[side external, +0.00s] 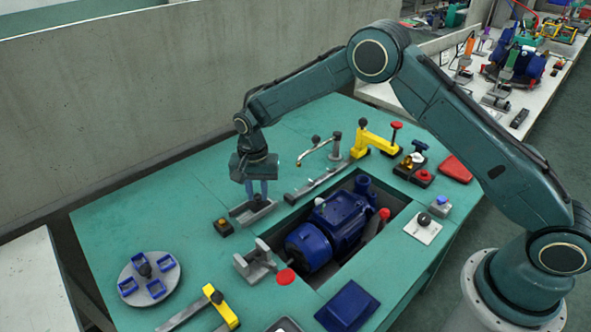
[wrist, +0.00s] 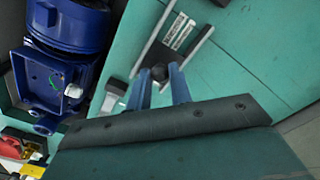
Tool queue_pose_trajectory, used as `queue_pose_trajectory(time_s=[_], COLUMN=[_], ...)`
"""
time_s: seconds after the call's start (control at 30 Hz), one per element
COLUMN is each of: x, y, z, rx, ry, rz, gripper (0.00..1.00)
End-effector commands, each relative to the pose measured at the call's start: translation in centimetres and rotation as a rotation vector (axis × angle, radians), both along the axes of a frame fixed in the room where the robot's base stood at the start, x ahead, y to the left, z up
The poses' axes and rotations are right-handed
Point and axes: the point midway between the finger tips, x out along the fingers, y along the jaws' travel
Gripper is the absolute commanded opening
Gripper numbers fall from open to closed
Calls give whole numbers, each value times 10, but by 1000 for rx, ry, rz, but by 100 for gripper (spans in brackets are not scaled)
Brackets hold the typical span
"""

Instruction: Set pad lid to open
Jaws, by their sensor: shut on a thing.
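My gripper (side external: 256,196) reaches down over a grey fixture (side external: 243,217) on the green bench, behind the blue pump. In the wrist view its two blue fingers (wrist: 160,88) are shut on a small black knob (wrist: 159,72). The knob sits at one end of the grey fixture, which also shows in the wrist view (wrist: 199,42) with two thin rails and a pale striped strip between them. The fixture may be the one with the pad lid; I cannot tell how far the lid is open. The fingers hide the knob in the side view.
The blue pump (side external: 339,222) sits in a recess beside the fixture. A round tray (side external: 149,279) with blue pieces stands at left. The bench is clear behind my gripper.

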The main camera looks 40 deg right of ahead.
Motion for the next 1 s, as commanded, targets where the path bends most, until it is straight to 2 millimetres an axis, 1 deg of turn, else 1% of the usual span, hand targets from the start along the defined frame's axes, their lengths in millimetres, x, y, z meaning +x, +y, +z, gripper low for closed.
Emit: queue_pose_trajectory(time_s=[0.03,0.1,0.23,0.33,0.57,0.6,0.7,1.0], x=[0,0,0,0,0,0,0,0], y=[11,24,42,48,50,50,50,48], z=[0,0,0,1,1,1,1,1], rx=[2,2,2,3,5,6,5,3], ry=[-2,-2,-1,-1,-4,-4,-4,-1], rz=[5,6,5,3,6,7,7,3], gripper=[0,0,0,0,0,25,43,43])
